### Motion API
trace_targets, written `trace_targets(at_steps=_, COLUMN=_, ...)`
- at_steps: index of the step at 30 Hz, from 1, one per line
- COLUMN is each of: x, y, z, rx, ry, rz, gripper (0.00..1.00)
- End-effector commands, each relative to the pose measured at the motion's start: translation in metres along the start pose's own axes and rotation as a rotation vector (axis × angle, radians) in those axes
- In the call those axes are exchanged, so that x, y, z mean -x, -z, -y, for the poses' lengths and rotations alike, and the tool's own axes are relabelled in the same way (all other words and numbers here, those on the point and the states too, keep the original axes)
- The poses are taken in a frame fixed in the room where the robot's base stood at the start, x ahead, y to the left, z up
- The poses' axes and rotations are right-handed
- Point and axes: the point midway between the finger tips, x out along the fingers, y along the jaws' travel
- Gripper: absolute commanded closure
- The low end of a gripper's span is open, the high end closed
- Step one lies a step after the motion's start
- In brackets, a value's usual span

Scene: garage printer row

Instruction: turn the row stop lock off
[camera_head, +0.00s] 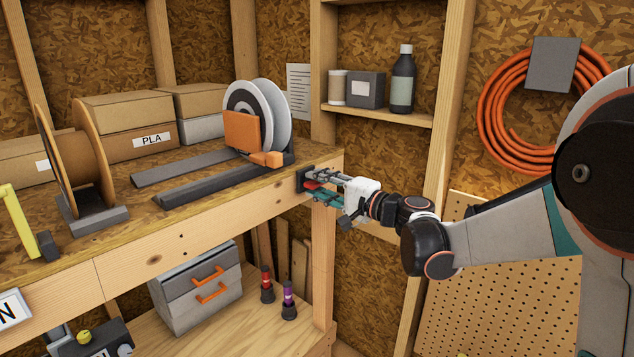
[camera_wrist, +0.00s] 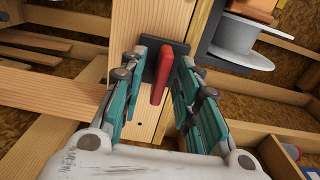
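The row stop lock is a red handle (camera_wrist: 161,76) on a dark plate (camera_wrist: 151,60), fixed to the wooden bench front. In the head view the dark plate (camera_head: 301,181) is at the bench's right end, with a bit of the red handle (camera_head: 313,186) showing between my fingers. My gripper (camera_head: 314,183) reaches it from the right. In the wrist view my gripper (camera_wrist: 163,62) is open, with one teal finger on each side of the handle. Gaps show between the fingers and the handle. Contact at the tips cannot be told.
The bench top (camera_head: 120,210) carries a printer-like unit with a white spool (camera_head: 270,112), a brown spool (camera_head: 82,170) and boxes. A grey toolbox (camera_head: 196,288) and two small bottles stand on the lower shelf. An orange hose (camera_head: 500,100) hangs at right.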

Motion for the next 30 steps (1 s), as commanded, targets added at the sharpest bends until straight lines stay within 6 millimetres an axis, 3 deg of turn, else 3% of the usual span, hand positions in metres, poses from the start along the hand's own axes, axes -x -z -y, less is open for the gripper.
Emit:
trace_targets(at_steps=4, x=-0.0105, y=-0.0004, z=0.0001, rx=0.000, ry=0.000, rz=0.001, gripper=0.70)
trace_targets(at_steps=13, x=-0.0124, y=-0.0003, z=-0.0003, rx=0.000, ry=0.000, rz=0.000, gripper=0.70)
trace_targets(at_steps=14, x=-0.0124, y=-0.0003, z=-0.0003, rx=0.000, ry=0.000, rz=0.000, gripper=0.72)
trace_targets(at_steps=18, x=-0.0123, y=-0.0003, z=-0.0003, rx=0.000, ry=0.000, rz=0.000, gripper=1.00)
trace_targets(at_steps=30, x=-0.0121, y=-0.0004, z=-0.0012, rx=0.026, ry=-0.001, rz=0.000, gripper=1.00)
